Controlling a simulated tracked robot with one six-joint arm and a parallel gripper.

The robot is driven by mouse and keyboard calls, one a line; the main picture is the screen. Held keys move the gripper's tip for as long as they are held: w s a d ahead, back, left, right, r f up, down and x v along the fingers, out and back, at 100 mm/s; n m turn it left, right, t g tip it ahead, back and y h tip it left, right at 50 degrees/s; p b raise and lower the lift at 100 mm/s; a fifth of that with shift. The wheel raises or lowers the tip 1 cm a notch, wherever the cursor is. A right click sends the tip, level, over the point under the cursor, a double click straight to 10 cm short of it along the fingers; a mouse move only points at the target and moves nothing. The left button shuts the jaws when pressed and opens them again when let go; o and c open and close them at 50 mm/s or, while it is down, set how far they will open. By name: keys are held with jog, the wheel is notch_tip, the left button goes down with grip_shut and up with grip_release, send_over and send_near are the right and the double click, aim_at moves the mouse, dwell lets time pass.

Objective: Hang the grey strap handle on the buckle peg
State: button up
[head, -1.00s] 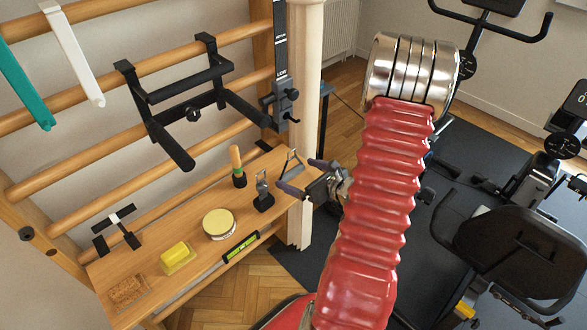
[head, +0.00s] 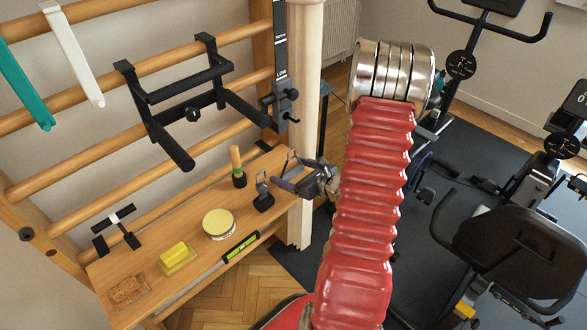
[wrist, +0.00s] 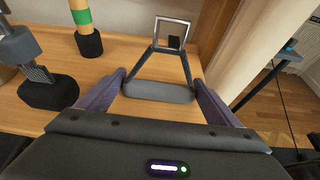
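The grey strap handle (wrist: 160,92) is at the right end of the wooden shelf, with a grey grip, two side straps and a square metal ring. In the wrist view my gripper (wrist: 160,78) is spread wide, one purple-grey finger by each end of the grip. I cannot tell whether the fingers touch it. The black buckle peg (head: 284,104) sits on the dark strap on the wooden post, above the shelf's right end.
A cream column (head: 304,120) rises close beside my gripper. Black bars (head: 190,100) hang left of the peg.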

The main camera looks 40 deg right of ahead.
aim_at(292, 171)
jog(key=c, duration=0.6)
jog(key=shift+r, duration=2.55)
jog(key=o, duration=0.6)
jog(key=shift+c, duration=0.2)
jog(key=c, duration=0.8)
